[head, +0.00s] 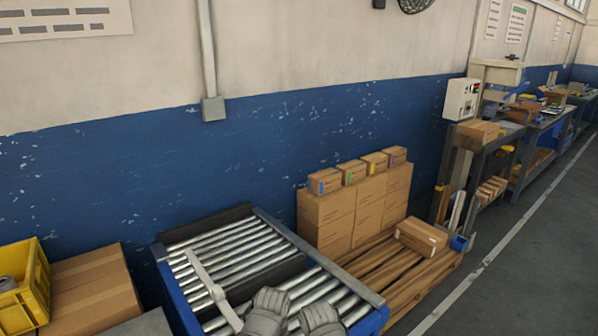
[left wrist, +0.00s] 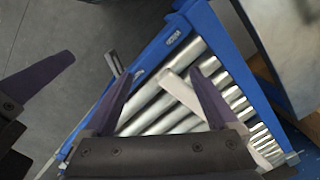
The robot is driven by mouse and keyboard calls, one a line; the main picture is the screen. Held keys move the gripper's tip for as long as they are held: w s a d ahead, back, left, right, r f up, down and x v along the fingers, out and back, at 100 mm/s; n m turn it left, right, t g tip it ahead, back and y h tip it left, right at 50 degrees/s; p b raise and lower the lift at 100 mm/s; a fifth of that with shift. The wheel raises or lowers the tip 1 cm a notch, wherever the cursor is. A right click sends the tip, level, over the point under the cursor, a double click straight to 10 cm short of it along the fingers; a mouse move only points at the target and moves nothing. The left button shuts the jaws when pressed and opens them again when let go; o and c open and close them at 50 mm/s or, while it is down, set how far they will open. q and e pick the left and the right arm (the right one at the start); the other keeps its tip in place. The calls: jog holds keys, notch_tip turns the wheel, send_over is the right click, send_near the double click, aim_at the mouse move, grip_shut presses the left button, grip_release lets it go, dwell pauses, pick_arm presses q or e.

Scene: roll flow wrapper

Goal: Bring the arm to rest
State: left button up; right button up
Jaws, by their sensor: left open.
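My left gripper (left wrist: 163,95) is open and empty in the left wrist view, with a purple finger on each side and a dark body below. It is over or near a roller conveyor (left wrist: 150,117) with a blue frame, and the gap is hard to judge. A pale grey bar (left wrist: 186,97) on the rollers shows between the fingers. A third purple finger (left wrist: 42,77) with a dark mount is at the left, probably on my right gripper; its opening cannot be told. In the head view the conveyor (head: 178,305) and pale bar (head: 205,285) show at the bottom, without clear gripper fingers.
Two grey ribbed shapes (head: 266,312) at the head view's bottom edge are unclear. A yellow crate (head: 38,285) and carton (head: 95,290) are left of the conveyor. Stacked boxes (head: 330,208) stand on a pallet (head: 385,272) at right. Open floor (head: 530,275) lies farther right.

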pick_arm(q)
jog(key=s+r+m+p, duration=0.3)
jog(key=r+p, duration=0.9)
jog(key=shift+s+d+r+y, duration=0.25)
jog(key=shift+d+r+y, duration=0.05)
jog(key=shift+d, duration=0.05)
jog(key=shift+c, duration=0.2)
dwell(0.6)
